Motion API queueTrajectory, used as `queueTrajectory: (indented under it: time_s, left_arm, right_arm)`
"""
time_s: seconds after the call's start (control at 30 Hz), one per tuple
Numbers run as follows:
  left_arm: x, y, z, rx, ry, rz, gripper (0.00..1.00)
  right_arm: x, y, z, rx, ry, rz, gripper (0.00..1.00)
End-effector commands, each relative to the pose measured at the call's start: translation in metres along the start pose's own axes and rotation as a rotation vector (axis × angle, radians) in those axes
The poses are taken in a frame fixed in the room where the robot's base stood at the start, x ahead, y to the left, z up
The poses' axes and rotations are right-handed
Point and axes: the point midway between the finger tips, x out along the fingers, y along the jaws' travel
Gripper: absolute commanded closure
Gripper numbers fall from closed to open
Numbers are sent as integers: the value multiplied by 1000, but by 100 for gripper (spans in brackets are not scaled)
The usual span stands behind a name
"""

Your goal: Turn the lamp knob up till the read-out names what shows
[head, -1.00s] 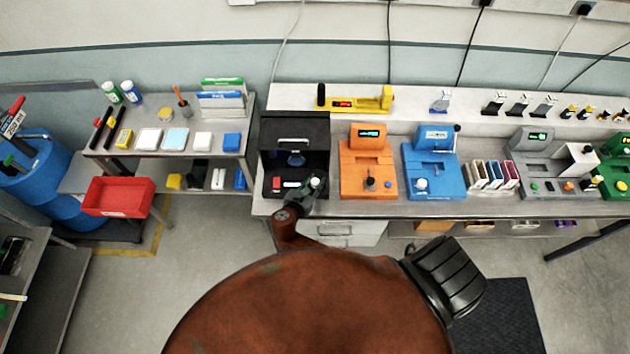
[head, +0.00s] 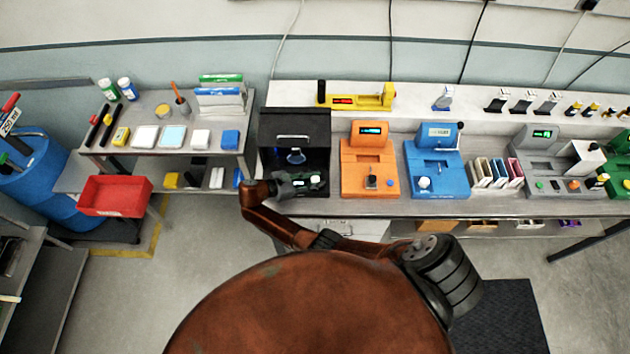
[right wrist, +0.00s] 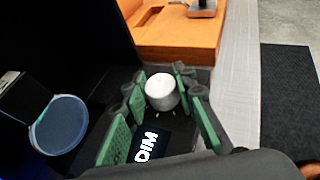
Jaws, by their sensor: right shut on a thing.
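The black lamp box (head: 322,135) stands at the left end of the long bench. Its pale knob (right wrist: 161,92) sits between the green fingers of my right gripper (right wrist: 165,82) in the right wrist view, with the gripper shut on it. The read-out (right wrist: 148,142) beside the knob shows "DIM" in white on black. A round bluish disc (right wrist: 58,125) lies inside the box, left of the fingers; it also shows in the head view (head: 296,157). My left gripper is not in view.
An orange device (head: 353,180) stands close to the right of the box, then a blue device (head: 420,160). A yellow tool (head: 372,102) lies on the shelf behind. A side table (head: 190,117) with small items and a red bin (head: 113,210) are to the left.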

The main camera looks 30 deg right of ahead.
Motion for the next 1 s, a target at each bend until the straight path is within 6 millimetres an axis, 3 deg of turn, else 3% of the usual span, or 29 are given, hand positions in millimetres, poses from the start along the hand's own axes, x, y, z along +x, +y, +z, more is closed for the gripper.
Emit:
queueTrajectory:
  time_s: [0.5, 0.53, 0.77, 1.0]
  left_arm:
    - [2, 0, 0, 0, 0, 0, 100]
    - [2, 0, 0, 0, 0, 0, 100]
    - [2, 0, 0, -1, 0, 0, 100]
    - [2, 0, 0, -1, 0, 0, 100]
  right_arm:
    - [0, 0, 0, 6, 0, -17, 99]
    - [0, 0, 0, 6, 0, -17, 73]
    - [0, 0, 0, 6, 0, -17, 57]
    - [0, 0, 0, 6, 0, -16, 57]
